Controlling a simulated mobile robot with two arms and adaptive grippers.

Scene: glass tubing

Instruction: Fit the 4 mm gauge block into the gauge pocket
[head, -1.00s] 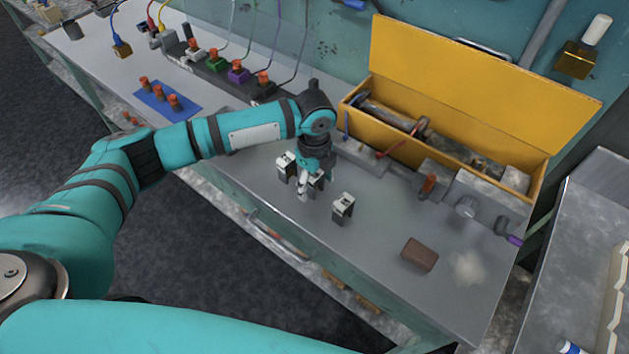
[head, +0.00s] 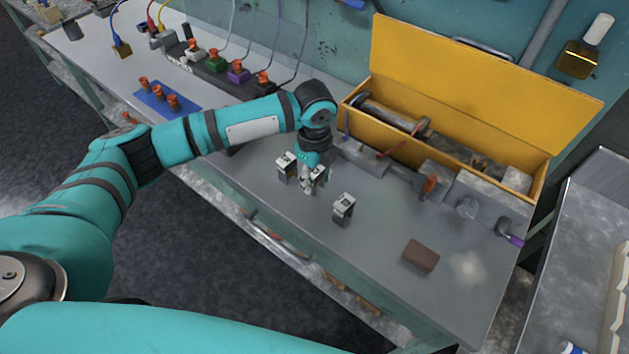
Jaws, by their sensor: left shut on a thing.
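My left gripper (head: 307,186) points down over the middle of the bench, shut on a small grey metal block (head: 320,175) that is mostly hidden by the fingers. I take it to be the 4 mm gauge block; its marking is too small to read. A similar block with a pale, marked top (head: 286,167) stands just left of the fingers. Another one (head: 343,207) stands to the right, apart from the gripper. I cannot tell whether the held block touches the bench. I cannot make out the gauge pocket. My right gripper is not in view.
An open yellow toolbox (head: 475,75) stands at the back, with grey metal fixtures along its front. A brown block (head: 420,256) lies front right. A blue mat (head: 167,98) with orange-topped pieces and a row of coloured connectors (head: 238,76) are left. The bench front right is mostly clear.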

